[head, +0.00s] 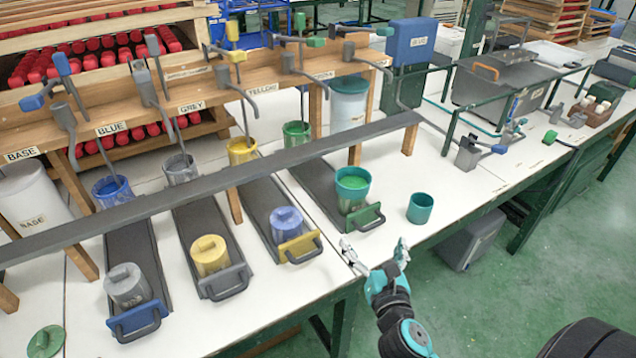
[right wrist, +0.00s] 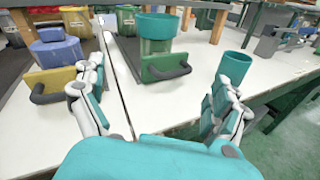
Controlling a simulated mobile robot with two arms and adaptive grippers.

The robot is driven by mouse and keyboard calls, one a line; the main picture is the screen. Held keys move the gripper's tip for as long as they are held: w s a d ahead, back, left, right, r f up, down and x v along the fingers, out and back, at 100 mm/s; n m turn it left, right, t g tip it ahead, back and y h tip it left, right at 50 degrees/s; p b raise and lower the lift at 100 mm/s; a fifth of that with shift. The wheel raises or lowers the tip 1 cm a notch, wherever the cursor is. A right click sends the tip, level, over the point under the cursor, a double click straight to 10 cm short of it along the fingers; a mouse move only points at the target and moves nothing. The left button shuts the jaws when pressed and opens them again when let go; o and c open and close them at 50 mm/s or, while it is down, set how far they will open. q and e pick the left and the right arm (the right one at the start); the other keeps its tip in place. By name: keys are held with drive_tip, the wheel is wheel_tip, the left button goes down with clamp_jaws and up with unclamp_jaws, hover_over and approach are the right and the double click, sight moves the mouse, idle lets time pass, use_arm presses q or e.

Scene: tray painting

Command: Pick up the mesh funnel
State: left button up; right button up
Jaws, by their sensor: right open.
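Two teal round things stand by the right end of the white bench. One is a teal collar (head: 352,178) on top of a green container, with green inside; it also shows in the right wrist view (right wrist: 158,26). The other is a teal cup-like piece (head: 420,208) standing alone on the bench, also in the right wrist view (right wrist: 236,65). I cannot make out mesh on either, so I cannot tell which is the mesh funnel. My right gripper (head: 374,250) is open and empty at the bench's front edge, in front of both and apart from them. My left gripper is not in view.
A green handle (head: 366,217) sits at the front of the green container's dark track. Further left, lidded cans (head: 211,256) stand on similar tracks with handles. A long grey bar (head: 225,177) crosses above the tracks. The bench right of the cup is clear up to the tools.

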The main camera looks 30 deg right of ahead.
sight(357, 189)
drive_tip(key=w+d+r+n, duration=0.1)
drive_tip(key=w, duration=0.2)
drive_tip(key=w+d+r+n+p, duration=0.1)
drive_tip(key=w, duration=0.3)
drive_tip(key=w+r+n+t, duration=0.1)
drive_tip(key=w, duration=0.3)
drive_tip(key=shift+d+p, duration=0.3)
drive_tip(key=shift+d, duration=0.1)
drive_tip(key=shift+d+p+x, duration=0.2)
drive_tip(key=shift+p+x, duration=0.1)
drive_tip(key=shift+x, duration=2.95)
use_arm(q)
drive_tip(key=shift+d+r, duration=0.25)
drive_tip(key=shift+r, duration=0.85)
use_arm(e)
drive_tip(key=shift+s, duration=0.15)
drive_tip(key=c, duration=1.2)
